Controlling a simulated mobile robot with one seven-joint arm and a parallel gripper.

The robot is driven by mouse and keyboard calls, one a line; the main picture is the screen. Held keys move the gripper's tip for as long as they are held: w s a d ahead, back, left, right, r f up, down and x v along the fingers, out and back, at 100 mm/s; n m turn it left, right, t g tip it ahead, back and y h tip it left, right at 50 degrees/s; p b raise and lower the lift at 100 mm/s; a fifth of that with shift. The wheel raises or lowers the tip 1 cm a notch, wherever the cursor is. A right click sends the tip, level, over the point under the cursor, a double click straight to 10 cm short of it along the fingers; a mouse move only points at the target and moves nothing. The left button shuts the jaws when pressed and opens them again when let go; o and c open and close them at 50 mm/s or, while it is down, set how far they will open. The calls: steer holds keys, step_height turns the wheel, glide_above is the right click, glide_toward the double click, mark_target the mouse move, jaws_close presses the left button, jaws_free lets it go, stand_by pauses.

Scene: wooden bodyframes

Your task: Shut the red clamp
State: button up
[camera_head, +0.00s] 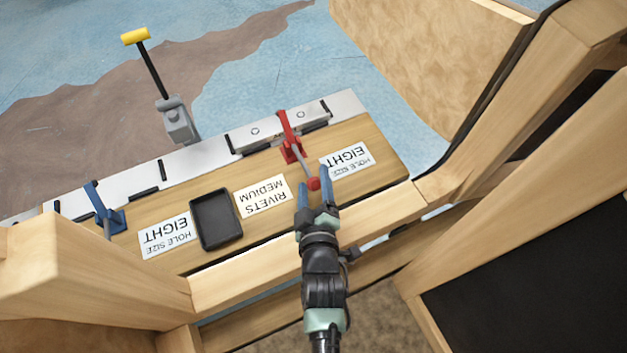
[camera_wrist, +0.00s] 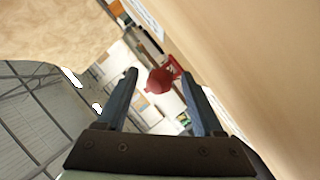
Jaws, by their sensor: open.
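The red clamp (camera_head: 291,140) is mounted on the wooden board near its back metal strip. Its handle stretches toward me and ends in a red knob (camera_head: 313,184). My gripper (camera_head: 312,179) is open, with its two blue fingers on either side of the knob in the head view. In the wrist view the red knob (camera_wrist: 159,80) shows between the open fingers (camera_wrist: 163,82), toward their tips. I cannot tell whether a finger touches it.
A blue clamp (camera_head: 105,210) is at the board's left. A black tray (camera_head: 215,219) and paper labels (camera_head: 262,197) lie on the board. A yellow-handled grey clamp (camera_head: 176,118) stands behind. Wooden beams (camera_head: 245,283) run in front and at right, close to my arm.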

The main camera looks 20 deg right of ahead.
steer(key=shift+w+f, duration=0.1)
steer(key=shift+w, duration=0.15)
jaws_close()
stand_by(1.4)
